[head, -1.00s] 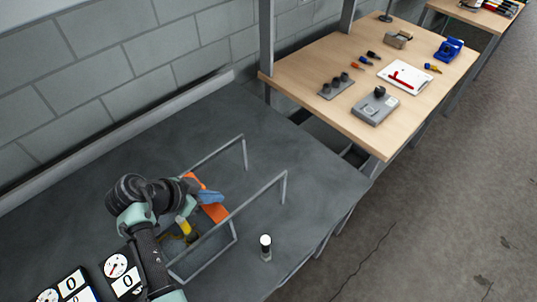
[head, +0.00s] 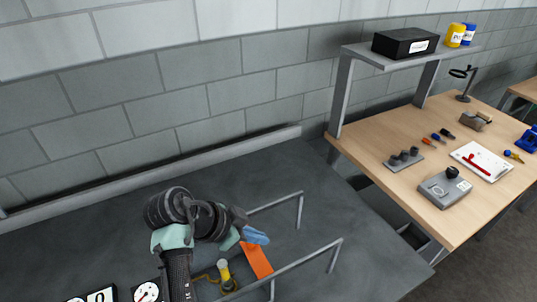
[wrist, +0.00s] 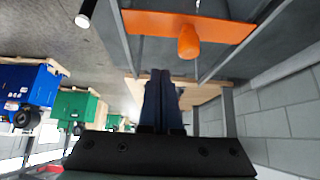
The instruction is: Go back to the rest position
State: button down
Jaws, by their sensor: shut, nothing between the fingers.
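My gripper (head: 256,236) is in the lower middle of the head view, with its blue fingers above the area of the grey wire rack (head: 300,212). In the wrist view the two dark blue fingers (wrist: 160,76) lie together, shut with nothing between them. An orange bar (head: 257,261) lies between the rack's rails; in the wrist view the orange bar (wrist: 225,28) shows a rounded orange knob, apart from my fingers. My own arm hides part of the rack's left side.
A grey workbench (head: 350,225) carries the rack; its right part is clear. A yellow part (head: 224,270) is beside my arm. Dials (head: 147,292) show at the lower edge. A wooden table (head: 440,215) with small tools stands right. A block wall (head: 180,110) rises behind.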

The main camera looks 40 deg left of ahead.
jog(key=shift+v, duration=1.25)
